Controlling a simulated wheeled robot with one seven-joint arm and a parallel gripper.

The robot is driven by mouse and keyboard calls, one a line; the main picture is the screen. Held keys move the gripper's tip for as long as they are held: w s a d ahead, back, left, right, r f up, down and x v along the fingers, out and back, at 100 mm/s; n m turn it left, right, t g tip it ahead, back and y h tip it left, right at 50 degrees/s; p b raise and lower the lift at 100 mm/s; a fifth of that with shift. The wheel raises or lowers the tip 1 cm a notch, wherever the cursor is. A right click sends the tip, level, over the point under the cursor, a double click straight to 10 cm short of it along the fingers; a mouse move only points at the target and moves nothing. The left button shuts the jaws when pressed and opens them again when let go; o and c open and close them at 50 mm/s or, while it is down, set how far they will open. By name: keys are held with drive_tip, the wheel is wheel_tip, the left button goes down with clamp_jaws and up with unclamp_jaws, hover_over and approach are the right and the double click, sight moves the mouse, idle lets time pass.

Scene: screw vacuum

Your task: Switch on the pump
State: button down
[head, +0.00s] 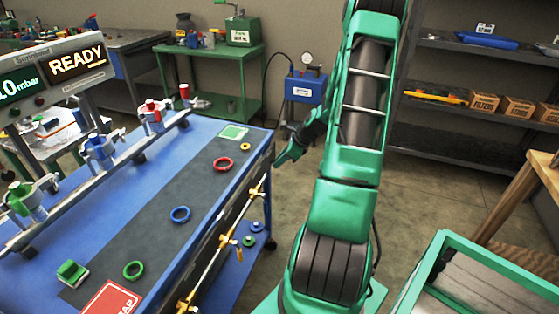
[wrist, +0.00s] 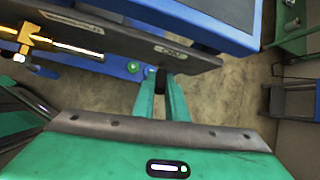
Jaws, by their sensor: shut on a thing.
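My gripper (head: 283,158) is at the right end of the blue workbench, low beside its dark side rail. In the wrist view the two green fingers (wrist: 160,100) reach up to the rail's edge and are shut on a small dark part (wrist: 160,78), likely a switch lever. A small label (wrist: 174,52) on the rail above it seems to read ON. The fingers hide much of the dark part. The display (head: 50,70) at the left reads READY and a mbar value whose first digits are cut off.
A brass pipe with valves (head: 225,240) runs along the bench's front side. Coloured rings, such as a red one (head: 223,164), lie on the grey mat. A blue box with a gauge (head: 303,87) stands behind. A green-framed bin (head: 450,240) is at the right.

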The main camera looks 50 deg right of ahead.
drive_tip(key=c, duration=1.9)
unclamp_jaws()
drive_tip(key=shift+w+d+r, duration=0.2)
drive_tip(key=shift+w, duration=0.05)
drive_tip(key=shift+o, duration=0.7)
drive_tip(key=shift+s, duration=0.1)
drive_tip(key=shift+a+f, duration=0.1)
drive_tip(key=v, duration=1)
drive_tip(key=shift+s+r, duration=0.25)
drive_tip(key=shift+r, duration=0.05)
